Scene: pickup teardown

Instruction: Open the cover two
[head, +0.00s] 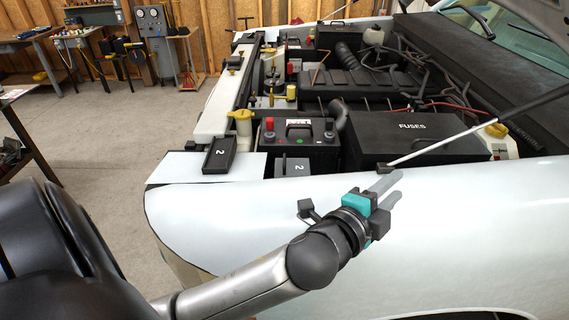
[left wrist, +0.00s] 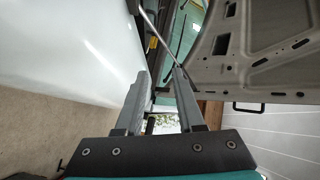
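A black open-topped piece marked "2" (head: 219,154) rests on a pale panel at the truck's front edge in the head view. A smaller dark grey box also marked "2" (head: 292,167) sits just right of it, in front of the battery. I cannot tell which is cover two. My left gripper (head: 397,186) is over the white fender, to the right of both and apart from them. Its two grey fingers are parted and empty; in the left wrist view (left wrist: 160,85) a gap shows between them. My right gripper is not in view.
A black fuse box marked "FUSES" (head: 418,141) and a battery (head: 298,146) lie in the engine bay. A thin prop rod (head: 480,126) slants up right of my gripper. The raised hood (left wrist: 235,45) shows in the left wrist view. The fender (head: 480,230) is bare.

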